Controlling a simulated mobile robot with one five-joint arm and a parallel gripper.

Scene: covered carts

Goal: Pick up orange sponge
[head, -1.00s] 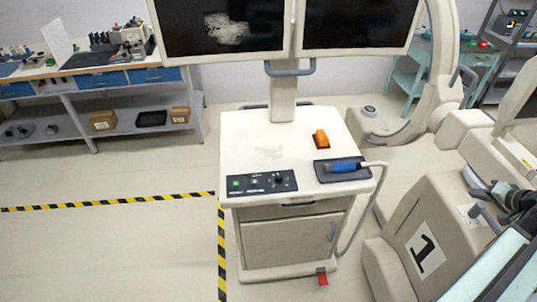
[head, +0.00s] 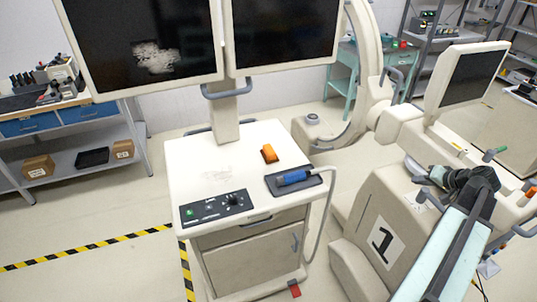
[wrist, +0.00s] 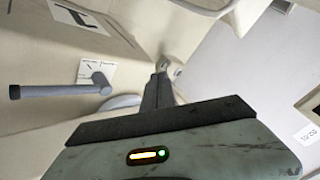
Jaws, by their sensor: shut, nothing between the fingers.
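The orange sponge (head: 269,153) lies on the white top of the cart (head: 217,160), near its back right part, with a dark underside. It is not in the wrist view. My gripper (head: 424,181) is to the right of that cart, over the beige machine marked "1", well apart from the sponge. In the wrist view my gripper (wrist: 163,72) is shut and empty, with a grey handle (wrist: 60,90) of the machine to its left.
A control panel (head: 215,207) sits at the front left. Two monitors (head: 145,45) rise behind the cart. The beige machine (head: 375,205) stands right.

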